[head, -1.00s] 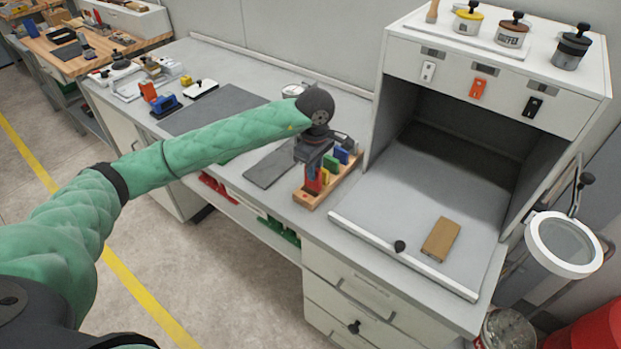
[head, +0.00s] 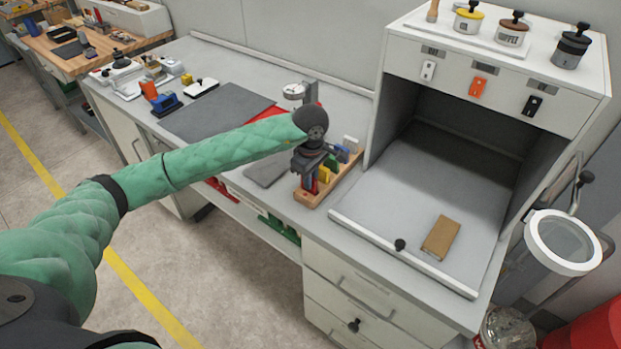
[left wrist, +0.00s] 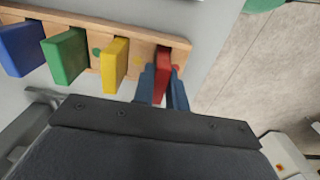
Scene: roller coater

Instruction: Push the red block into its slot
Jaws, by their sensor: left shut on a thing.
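The red block (left wrist: 161,80) stands between the fingers of my left gripper (left wrist: 164,95) in the left wrist view. It shows as a small red patch (head: 312,187) under the gripper in the head view. My left gripper (head: 312,180) is shut on it, at the near end of the wooden rack (head: 308,201). The red block overlaps the rack (left wrist: 145,36) at its end, beside a red dot; I cannot tell how deep it sits. The yellow block (left wrist: 114,65), green block (left wrist: 65,57) and blue block (left wrist: 22,48) stand in a row along the rack.
A dark grey plate (head: 268,165) lies left of the rack. The open-fronted cabinet (head: 470,85) stands to the right, with a brown block (head: 441,236) on its floor. A dial gauge (head: 294,92) stands behind my arm. A larger dark mat (head: 215,112) lies further left.

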